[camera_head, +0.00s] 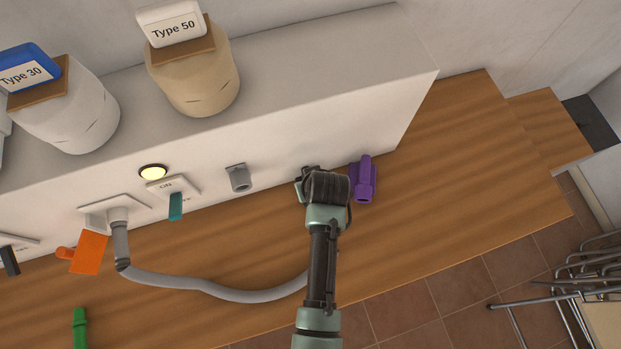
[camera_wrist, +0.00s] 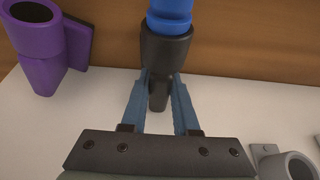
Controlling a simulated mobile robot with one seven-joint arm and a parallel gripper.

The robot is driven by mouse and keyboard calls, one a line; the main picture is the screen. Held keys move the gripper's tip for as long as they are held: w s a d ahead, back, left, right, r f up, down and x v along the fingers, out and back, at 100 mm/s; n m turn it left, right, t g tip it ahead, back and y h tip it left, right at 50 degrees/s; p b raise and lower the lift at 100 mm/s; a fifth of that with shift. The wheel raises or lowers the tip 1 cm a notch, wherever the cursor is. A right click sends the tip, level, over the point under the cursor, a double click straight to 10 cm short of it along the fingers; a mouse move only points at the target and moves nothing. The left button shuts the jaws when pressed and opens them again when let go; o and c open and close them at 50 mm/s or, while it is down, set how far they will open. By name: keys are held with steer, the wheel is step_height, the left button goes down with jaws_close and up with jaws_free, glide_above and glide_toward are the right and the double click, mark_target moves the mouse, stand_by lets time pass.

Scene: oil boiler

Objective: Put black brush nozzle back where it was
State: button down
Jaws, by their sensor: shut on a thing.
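The black nozzle (camera_wrist: 166,52) is in the wrist view, with a wide collar and a narrower stem. A blue cylinder (camera_wrist: 169,14) joins its collar at the top edge of that view; its far end is out of frame. My gripper (camera_wrist: 160,82) is shut on the nozzle's stem, one blue-grey finger on each side. In the head view my arm hides most of the nozzle and the fingers, close to the white box's front face, between a purple holder (camera_head: 363,182) and a grey holder (camera_head: 239,178). I cannot tell whether the nozzle touches the box or the counter.
The white box (camera_head: 300,105) stands on a wooden counter (camera_head: 470,160). A grey hose (camera_head: 215,290) runs along the counter towards my arm. An orange piece (camera_head: 88,252), a teal switch lever (camera_head: 176,206) and a green piece (camera_head: 80,330) are left. The counter's right part is clear.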

steer(key=shift+f, duration=0.1)
steer(key=c, duration=0.7)
jaws_free()
steer(key=shift+f+b, duration=0.15)
steer(key=shift+b, duration=0.4)
steer(key=v, duration=0.4)
steer(key=b+v, duration=0.1)
steer(key=v, duration=0.3)
steer(key=s+v, duration=0.1)
steer(key=v, duration=0.4)
steer(key=shift+f+b, duration=0.2)
steer(key=shift+b, duration=0.1)
steer(key=shift+a, duration=0.1)
